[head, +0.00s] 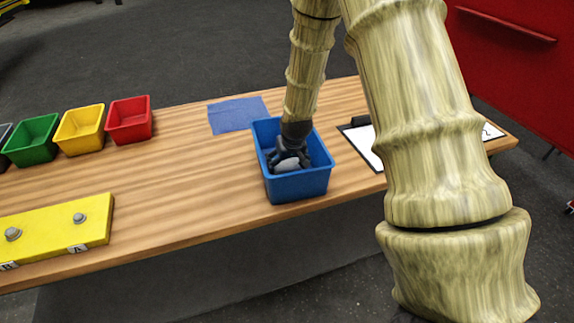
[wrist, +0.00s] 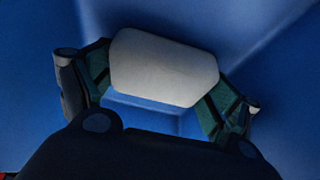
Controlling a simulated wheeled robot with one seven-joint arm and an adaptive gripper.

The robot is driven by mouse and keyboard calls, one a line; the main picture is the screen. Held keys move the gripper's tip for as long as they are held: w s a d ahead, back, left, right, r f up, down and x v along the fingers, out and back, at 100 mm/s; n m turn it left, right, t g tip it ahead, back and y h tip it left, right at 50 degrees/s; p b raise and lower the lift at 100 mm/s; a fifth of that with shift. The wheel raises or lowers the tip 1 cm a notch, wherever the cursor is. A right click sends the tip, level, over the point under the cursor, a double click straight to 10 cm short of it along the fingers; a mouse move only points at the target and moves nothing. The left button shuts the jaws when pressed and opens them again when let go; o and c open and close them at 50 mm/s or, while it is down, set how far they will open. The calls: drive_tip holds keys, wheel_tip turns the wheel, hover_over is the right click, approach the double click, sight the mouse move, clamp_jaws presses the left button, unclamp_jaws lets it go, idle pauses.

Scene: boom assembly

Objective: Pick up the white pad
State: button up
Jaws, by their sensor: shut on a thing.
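The white pad (wrist: 164,68) is a pale, rounded block between the two fingers of my gripper (wrist: 160,85) in the wrist view. Both fingers press against its ends. In the head view my gripper (head: 289,160) reaches down inside the blue bin (head: 300,187), and the pale pad (head: 287,166) shows at its fingertips. Blue bin walls surround the pad in the wrist view. I cannot tell whether the pad touches the bin floor.
Green (head: 32,143), yellow (head: 80,132) and red (head: 129,122) bins stand at the left of the wooden table (head: 190,205). A yellow block with bolts (head: 60,235) lies front left. A blue cloth (head: 237,114) lies behind the bin, and a clipboard (head: 362,142) lies right of it.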

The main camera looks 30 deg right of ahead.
sight(287, 161)
drive_tip(key=shift+r+b, duration=1.2)
drive_tip(key=shift+r, duration=3.8)
